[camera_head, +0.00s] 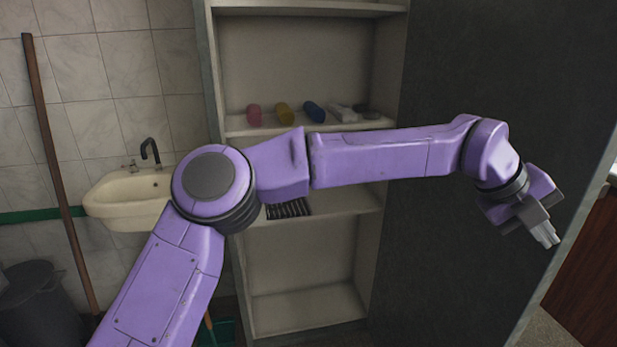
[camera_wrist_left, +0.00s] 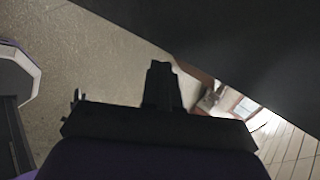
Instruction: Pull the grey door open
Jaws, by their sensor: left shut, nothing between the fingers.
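The grey door (camera_head: 440,250) stands wide open to the right of a shelved cabinet (camera_head: 288,58), its dark broad face turned towards me. My left arm reaches across the front of the cabinet. My left gripper (camera_head: 545,236) is in front of the door near its right edge, with its fingers shut and empty. I cannot tell whether it touches the door. In the left wrist view the gripper (camera_wrist_left: 162,85) is a dark shape, and a dark panel, likely the door, fills the upper right. My right gripper is not in view.
The cabinet shelves hold small coloured rolls (camera_head: 284,113) and a dark rack (camera_head: 288,209). A sink (camera_head: 128,200), a leaning wooden pole (camera_head: 55,165) and a dark bin (camera_head: 40,305) are at the left. A brown wooden unit (camera_head: 590,275) stands beyond the door at the right.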

